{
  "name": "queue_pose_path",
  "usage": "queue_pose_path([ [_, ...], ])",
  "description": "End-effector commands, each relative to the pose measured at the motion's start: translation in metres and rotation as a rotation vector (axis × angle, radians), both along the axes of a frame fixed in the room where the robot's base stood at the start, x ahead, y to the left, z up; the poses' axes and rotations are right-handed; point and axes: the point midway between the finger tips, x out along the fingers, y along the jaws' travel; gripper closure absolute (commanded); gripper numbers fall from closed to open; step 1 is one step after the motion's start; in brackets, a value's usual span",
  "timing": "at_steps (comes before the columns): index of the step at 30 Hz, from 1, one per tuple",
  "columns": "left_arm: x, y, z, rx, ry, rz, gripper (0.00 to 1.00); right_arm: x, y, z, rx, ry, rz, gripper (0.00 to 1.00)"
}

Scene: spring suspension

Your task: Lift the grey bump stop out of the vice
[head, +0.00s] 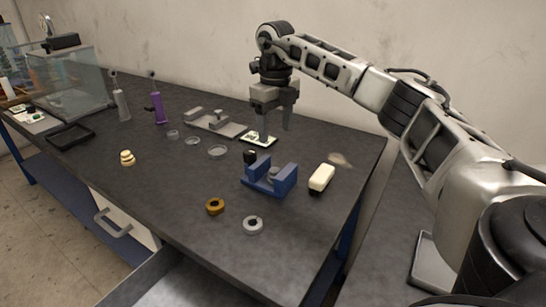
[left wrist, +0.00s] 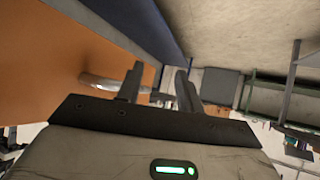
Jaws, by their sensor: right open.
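The blue vice (head: 283,184) stands on the dark bench, right of centre in the head view. A small grey piece, apparently the bump stop (head: 273,174), sits between its jaws; its lower part is hidden. My right gripper (head: 275,132) is open and empty, fingers pointing down, behind and above the vice and apart from it. My left gripper (left wrist: 159,70) shows only in the left wrist view, with its fingers apart and nothing between them.
A cream block (head: 321,177) lies right of the vice. A brass ring (head: 215,206) and a grey ring (head: 252,225) lie in front. The bench's left front is mostly clear.

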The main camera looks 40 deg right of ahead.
Motion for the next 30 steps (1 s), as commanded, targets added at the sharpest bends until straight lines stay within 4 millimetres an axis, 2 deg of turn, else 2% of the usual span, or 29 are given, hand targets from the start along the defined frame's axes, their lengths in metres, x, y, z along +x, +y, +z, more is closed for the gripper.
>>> queue_pose_path([
  [1, -0.001, 0.000, 0.001, 0.000, 0.001, 0.000, 0.64, -0.001, 0.000, -0.011, 0.000, 0.005, 0.000, 0.37],
  [9, 0.000, 0.000, 0.004, 0.000, -0.002, -0.001, 0.64, -0.001, 0.001, -0.065, 0.002, 0.003, 0.002, 0.37],
  [16, 0.002, 0.001, 0.006, 0.003, -0.006, 0.001, 0.64, -0.001, 0.001, -0.104, 0.002, 0.002, 0.001, 0.37],
  [22, 0.004, 0.001, 0.007, 0.003, -0.011, 0.003, 0.64, 0.000, 0.001, -0.122, 0.002, 0.000, 0.002, 0.37],
  [30, 0.005, 0.001, 0.007, 0.000, -0.010, 0.007, 0.64, 0.000, 0.001, -0.126, 0.002, -0.002, 0.003, 0.37],
])
